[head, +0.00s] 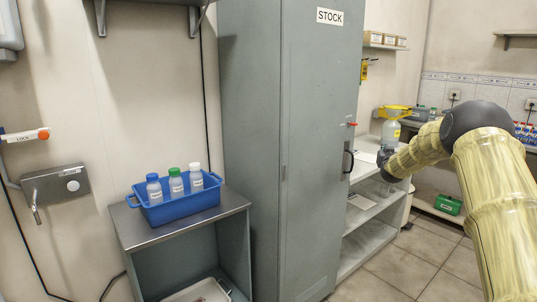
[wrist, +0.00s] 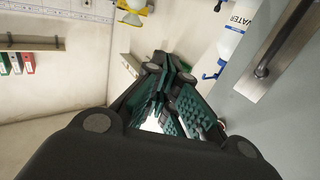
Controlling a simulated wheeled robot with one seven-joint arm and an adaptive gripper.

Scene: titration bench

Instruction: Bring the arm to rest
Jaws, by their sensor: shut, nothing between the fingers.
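My arm (head: 497,190) reaches in from the right in the head view, with its far end beside the tall grey cabinet. A dark part at that end (head: 388,163) is small there, and the fingers cannot be made out. In the wrist view my gripper (wrist: 168,65) shows from behind, with green ribbed pads on dark fingers. It is shut and empty. It points towards the wall and touches nothing that I can see.
The STOCK cabinet (head: 270,140) stands left of my arm. A blue crate (head: 180,207) with several bottles sits on a metal stand. White shelving (head: 365,240) is behind the arm's end. In the wrist view, a WATER bottle (wrist: 230,38) is near the grey surface (wrist: 270,120). Tiled floor (head: 425,262) is clear.

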